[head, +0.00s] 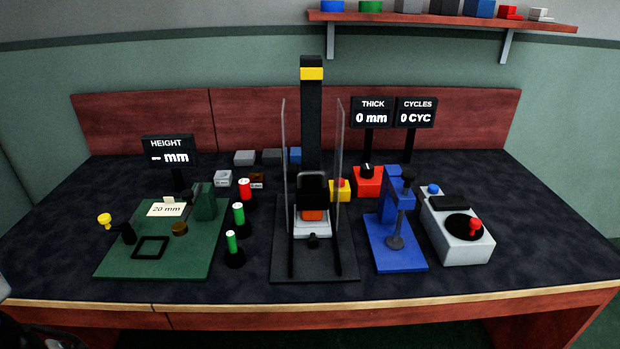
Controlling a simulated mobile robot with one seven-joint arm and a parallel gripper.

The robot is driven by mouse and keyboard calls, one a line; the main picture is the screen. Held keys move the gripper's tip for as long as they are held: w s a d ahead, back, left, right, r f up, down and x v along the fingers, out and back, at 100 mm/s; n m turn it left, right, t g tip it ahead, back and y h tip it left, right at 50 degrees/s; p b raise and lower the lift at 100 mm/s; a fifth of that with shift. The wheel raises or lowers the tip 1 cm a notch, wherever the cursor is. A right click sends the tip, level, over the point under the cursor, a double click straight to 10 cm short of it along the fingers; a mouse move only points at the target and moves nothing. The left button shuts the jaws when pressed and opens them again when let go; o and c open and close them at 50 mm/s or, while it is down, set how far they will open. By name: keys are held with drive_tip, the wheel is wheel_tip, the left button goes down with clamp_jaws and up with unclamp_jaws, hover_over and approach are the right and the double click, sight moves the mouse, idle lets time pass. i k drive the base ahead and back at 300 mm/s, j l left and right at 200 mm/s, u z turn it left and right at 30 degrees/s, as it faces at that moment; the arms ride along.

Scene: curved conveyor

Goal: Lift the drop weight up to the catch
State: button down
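The drop tower (312,120) stands in the middle of the bench, a tall black column with a yellow band (312,73) near its top. What looks like the drop weight (312,181), a dark block with a loop-like frame, is low on the column between two clear side guards. An orange piece (314,214) sits right below it on a light grey block (312,230); I cannot tell whether the weight touches it. I cannot make out a separate catch. My gripper is not in view; only a dark part, possibly my arm, shows at the lower left corner.
Clear guards (285,160) flank the tower. Left are a green fixture (190,262) and several red- and green-topped cylinders (239,215). Right are a blue stand (400,258), a red dial box (367,182) and a grey machine (468,250). The bench's front strip is clear.

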sight(312, 192)
drive_tip(key=i+z, duration=0.15)
drive_tip(key=z, duration=0.2)
drive_tip(key=i+z, duration=0.15)
drive_tip(key=z, duration=0.2)
drive_tip(key=i+z, duration=0.2)
drive_tip(key=z, duration=0.15)
